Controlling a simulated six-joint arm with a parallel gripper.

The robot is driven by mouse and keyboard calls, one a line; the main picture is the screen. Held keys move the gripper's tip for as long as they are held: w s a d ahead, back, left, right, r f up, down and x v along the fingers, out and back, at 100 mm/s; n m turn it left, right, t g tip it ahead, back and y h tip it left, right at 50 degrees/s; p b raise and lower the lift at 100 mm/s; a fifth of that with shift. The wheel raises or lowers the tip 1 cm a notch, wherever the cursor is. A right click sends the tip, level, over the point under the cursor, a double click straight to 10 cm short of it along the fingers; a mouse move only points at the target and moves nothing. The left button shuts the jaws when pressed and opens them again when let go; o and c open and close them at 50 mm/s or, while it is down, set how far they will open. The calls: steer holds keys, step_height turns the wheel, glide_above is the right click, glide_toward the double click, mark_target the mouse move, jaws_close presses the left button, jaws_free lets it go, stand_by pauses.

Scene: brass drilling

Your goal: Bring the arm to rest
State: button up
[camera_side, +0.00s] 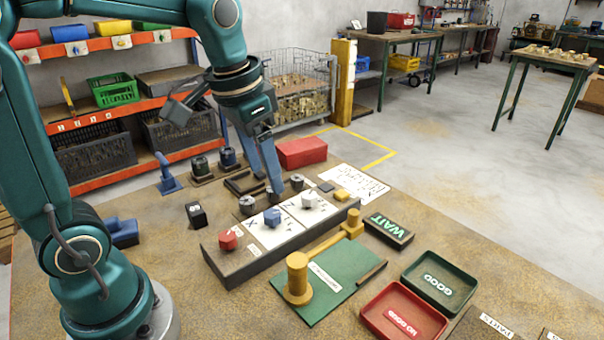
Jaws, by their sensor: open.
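My gripper (266,182) hangs from the green arm over the middle of the worktable (190,270), with its grey-blue fingers pointing down. The fingertips are low, near the back edge of a long dark block (224,262) that carries labelled white cards. Small dark cylinders with light tops stand around the fingertips: one (247,205) to the left and one (297,182) to the right. Something small and dark lies right at the tips; whether it touches them or sits between them cannot be told. The fingers are seen nearly edge-on.
Red (228,240), blue (272,217) and white (310,200) knobs sit on the block. In front are a green plate with a yellow post (297,280), a WAIT block (389,231), a GOOD tray (462,297) and a NO GOOD tray (374,318). A red box (302,152) stands behind.

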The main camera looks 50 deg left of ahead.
steer(key=s+d+f+n+t, duration=0.1)
steer(key=s+d+t, duration=0.2)
steer(key=s, duration=0.6)
steer(key=shift+s+d+f, duration=0.2)
steer(key=shift+f, duration=0.15)
steer(key=shift+c, duration=0.2)
stand_by(0.8)
